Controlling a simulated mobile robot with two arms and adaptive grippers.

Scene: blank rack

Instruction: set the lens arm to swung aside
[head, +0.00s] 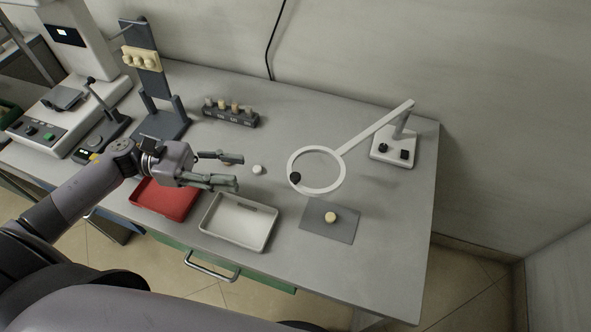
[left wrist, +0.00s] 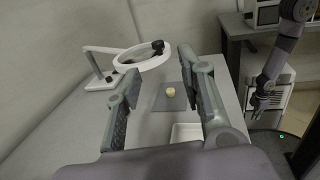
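The lens arm (head: 372,131) is a white bar running from a post on a white base (head: 385,158) at the table's right to a white lens ring (head: 342,180). The ring hangs over the table, left of the base, with a black knob (head: 295,178) on its rim. The ring also shows in the left wrist view (left wrist: 121,66), ahead of the fingers. My left gripper (head: 239,172) is open and empty, left of the ring and apart from it. My right gripper (left wrist: 262,101) shows small at the right of the left wrist view; its opening is unclear.
A grey mat (head: 315,228) with a cream knob-like piece (head: 331,218) lies in front of the ring. A red tray (head: 160,205) and a white tray (head: 238,239) lie near the front edge. A white round piece (head: 257,169) sits between gripper and ring. A dark block with pegs (head: 231,115) stands behind.

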